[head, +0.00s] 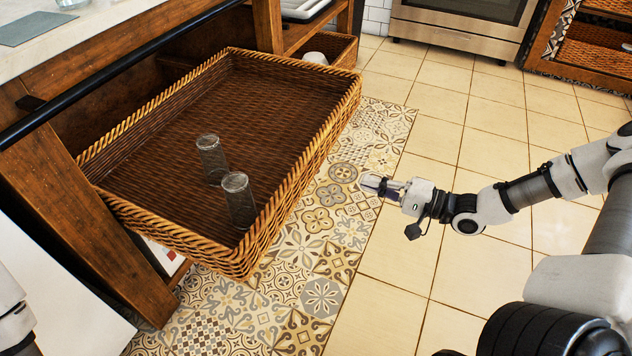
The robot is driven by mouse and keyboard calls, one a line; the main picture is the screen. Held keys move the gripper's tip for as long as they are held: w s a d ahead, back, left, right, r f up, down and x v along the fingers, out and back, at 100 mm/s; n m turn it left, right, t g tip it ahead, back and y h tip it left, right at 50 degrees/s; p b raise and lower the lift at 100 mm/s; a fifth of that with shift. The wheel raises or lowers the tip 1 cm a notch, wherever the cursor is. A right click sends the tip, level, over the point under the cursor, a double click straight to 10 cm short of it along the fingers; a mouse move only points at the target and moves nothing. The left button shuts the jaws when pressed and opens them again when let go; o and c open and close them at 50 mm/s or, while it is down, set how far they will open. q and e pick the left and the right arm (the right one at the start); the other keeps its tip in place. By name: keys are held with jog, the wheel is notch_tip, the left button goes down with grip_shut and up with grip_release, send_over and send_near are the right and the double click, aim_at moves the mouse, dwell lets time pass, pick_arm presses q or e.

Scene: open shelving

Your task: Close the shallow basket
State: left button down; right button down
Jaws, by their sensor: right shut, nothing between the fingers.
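The shallow basket (329,134) is a wide brown wicker tray, pulled far out of the wooden shelving on the left. Two clear glasses stand in it, one (211,160) near its middle and one (238,197) nearer its front corner. My right gripper (372,184) is shut and empty, over the floor to the right of the basket's outer side and apart from it. My left gripper is out of view; only a bit of my left arm shows at the lower left edge.
A wooden counter frame (85,215) with a black rail (110,70) stands along the left. A smaller wicker basket (338,48) sits behind. A steel oven (457,30) is at the back. The tiled floor (400,290) to the right is clear.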

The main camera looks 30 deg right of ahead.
aim_at(305, 162)
jog(key=b+x, duration=0.3)
jog(key=x, duration=0.1)
jog(key=b+x, duration=0.7)
jog(key=x, duration=0.1)
jog(key=shift+w+a+f+b, duration=0.1)
jog(key=shift+a+f+b, duration=0.05)
jog(key=shift+f+b, duration=0.2)
jog(key=shift+w+a+r, duration=0.15)
jog(key=shift+w+a, duration=0.05)
jog(key=shift+w, duration=0.1)
jog(key=shift+w+a+r, duration=0.1)
jog(key=shift+w+r, duration=0.05)
jog(key=shift+r, duration=0.1)
